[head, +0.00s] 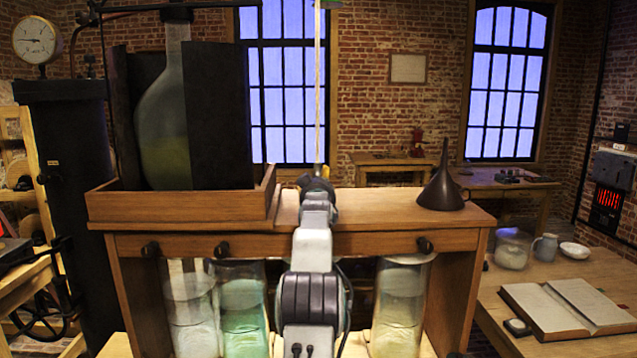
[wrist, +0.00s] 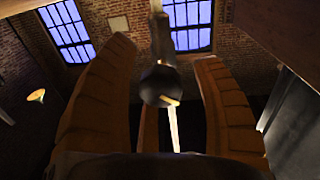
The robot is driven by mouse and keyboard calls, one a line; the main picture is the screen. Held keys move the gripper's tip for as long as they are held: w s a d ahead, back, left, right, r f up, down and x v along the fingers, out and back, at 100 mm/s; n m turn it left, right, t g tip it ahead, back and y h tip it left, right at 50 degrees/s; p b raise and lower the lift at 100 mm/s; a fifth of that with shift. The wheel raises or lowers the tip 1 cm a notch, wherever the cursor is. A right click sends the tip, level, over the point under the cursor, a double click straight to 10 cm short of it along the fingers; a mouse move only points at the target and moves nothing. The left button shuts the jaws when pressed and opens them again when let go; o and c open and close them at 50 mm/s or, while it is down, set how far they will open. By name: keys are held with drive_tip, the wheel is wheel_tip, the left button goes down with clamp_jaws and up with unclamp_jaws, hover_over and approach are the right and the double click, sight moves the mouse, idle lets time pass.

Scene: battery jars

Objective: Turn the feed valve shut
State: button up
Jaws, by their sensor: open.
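A thin pale vertical tube (head: 318,90) comes down behind my gripper (head: 317,182) above the wooden bench. In the wrist view, my gripper (wrist: 165,55) has its two fingers spread apart. A dark round valve body (wrist: 160,84) with a short yellowish lever shows in the gap between them, on the line of the tube. It looks like the feed valve. I cannot tell its exact distance from the fingertips, and neither finger visibly presses on it. In the head view my arm and gripper hide the valve.
The wooden bench (head: 380,212) carries a tray (head: 180,207) with a large glass flask (head: 168,125) between dark panels, and a dark funnel (head: 442,185). Glass jars (head: 400,305) stand below. An open book (head: 570,307) lies on the right table.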

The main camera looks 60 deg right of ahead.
idle(0.3)
drive_tip(key=c, duration=1.2)
